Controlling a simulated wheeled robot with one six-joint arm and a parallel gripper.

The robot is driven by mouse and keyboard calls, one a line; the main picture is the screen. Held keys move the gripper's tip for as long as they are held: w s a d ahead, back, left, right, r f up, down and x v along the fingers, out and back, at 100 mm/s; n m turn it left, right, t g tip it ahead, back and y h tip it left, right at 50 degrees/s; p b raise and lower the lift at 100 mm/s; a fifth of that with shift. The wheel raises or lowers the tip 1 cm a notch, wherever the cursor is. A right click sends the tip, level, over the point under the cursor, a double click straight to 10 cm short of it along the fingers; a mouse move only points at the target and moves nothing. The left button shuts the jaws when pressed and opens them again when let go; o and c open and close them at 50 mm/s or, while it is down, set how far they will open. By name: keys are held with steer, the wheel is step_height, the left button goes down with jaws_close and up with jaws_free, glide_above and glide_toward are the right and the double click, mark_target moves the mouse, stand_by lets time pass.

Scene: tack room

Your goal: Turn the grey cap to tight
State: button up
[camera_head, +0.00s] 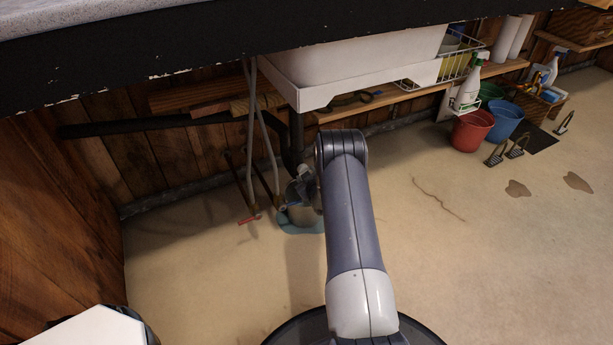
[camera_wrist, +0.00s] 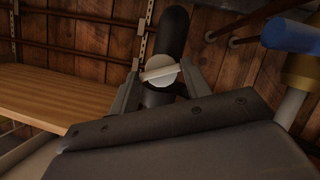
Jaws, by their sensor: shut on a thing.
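The round grey cap (camera_wrist: 157,70) faces the wrist camera at the end of a black pipe (camera_wrist: 174,30), with a raised pale bar across its face. The bar lies nearly level, its right end slightly higher. My gripper (camera_wrist: 160,79) has one finger on each side of the cap, shut on it. In the head view my gripper (camera_head: 303,190) is low beneath the white sink (camera_head: 355,62), beside the dark drain pipe (camera_head: 296,135).
Thin grey hoses (camera_head: 262,140) and a red-handled valve (camera_head: 250,219) are to the left. A blue handle (camera_wrist: 290,35) is close at right in the wrist view. Buckets (camera_head: 471,131) stand right; open floor lies in front.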

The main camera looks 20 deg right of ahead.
steer(key=m+y, duration=0.1)
steer(key=m, duration=0.1)
steer(key=m+y, duration=0.1)
steer(key=shift+d+m+y, duration=0.2)
steer(key=shift+m+y, duration=0.1)
steer(key=shift+m, duration=0.1)
stand_by(0.4)
steer(key=o, duration=1)
steer(key=shift+r+p, duration=0.1)
steer(key=shift+p, duration=0.25)
steer(key=p+v, duration=0.4)
steer(key=v, duration=0.6)
steer(key=shift+s+r, duration=0.2)
steer(key=shift+s, duration=0.15)
